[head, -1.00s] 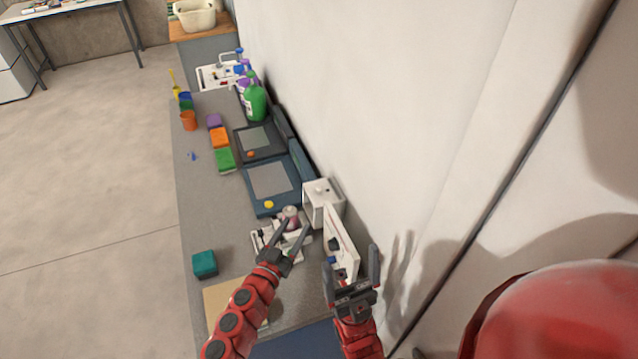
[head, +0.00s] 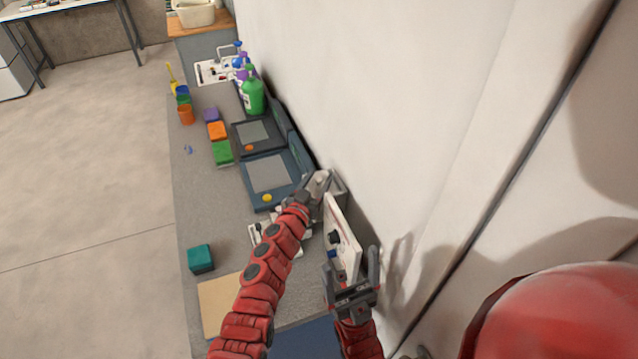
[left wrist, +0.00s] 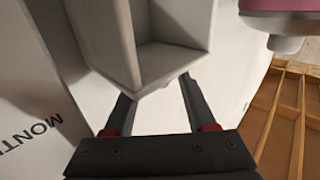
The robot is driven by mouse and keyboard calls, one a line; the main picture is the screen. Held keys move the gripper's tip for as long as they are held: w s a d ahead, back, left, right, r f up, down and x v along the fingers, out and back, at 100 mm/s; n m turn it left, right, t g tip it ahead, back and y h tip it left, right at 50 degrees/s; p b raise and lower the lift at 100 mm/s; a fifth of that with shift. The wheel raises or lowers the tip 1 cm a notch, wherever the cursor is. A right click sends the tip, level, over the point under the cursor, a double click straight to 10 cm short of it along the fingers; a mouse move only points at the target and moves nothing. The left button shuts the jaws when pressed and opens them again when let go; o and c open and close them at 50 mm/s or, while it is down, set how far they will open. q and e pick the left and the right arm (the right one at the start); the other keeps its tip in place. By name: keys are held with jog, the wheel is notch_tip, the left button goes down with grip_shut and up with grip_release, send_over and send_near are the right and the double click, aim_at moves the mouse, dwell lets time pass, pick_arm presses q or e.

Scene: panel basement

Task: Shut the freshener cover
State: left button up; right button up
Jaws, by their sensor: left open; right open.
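The freshener appears to be the white box-like unit (head: 336,192) beside the wall in the head view. In the left wrist view a white hollow part with raised walls (left wrist: 165,50), seemingly its cover, stands open. A pink-and-white object (left wrist: 284,20) is cut off at the top right. My left gripper (head: 318,180) is open at the white unit and hides part of it. In the left wrist view its fingers (left wrist: 160,105) lie either side of the hollow part's lower corner; contact is unclear. My right gripper (head: 354,268) is open and empty, lower down by a white panel.
The upright white panel (head: 343,240) stands between my grippers, close to the wall. Blue cases (head: 268,172), sponges (head: 222,153) and bottles (head: 253,97) line the bench farther back. A teal block (head: 201,258) and tan board (head: 222,304) lie left. The bench's left strip is mostly clear.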

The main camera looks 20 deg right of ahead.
pick_arm(q)
jog(key=shift+w+d, duration=0.1)
grip_shut()
dwell(0.3)
dwell(1.2)
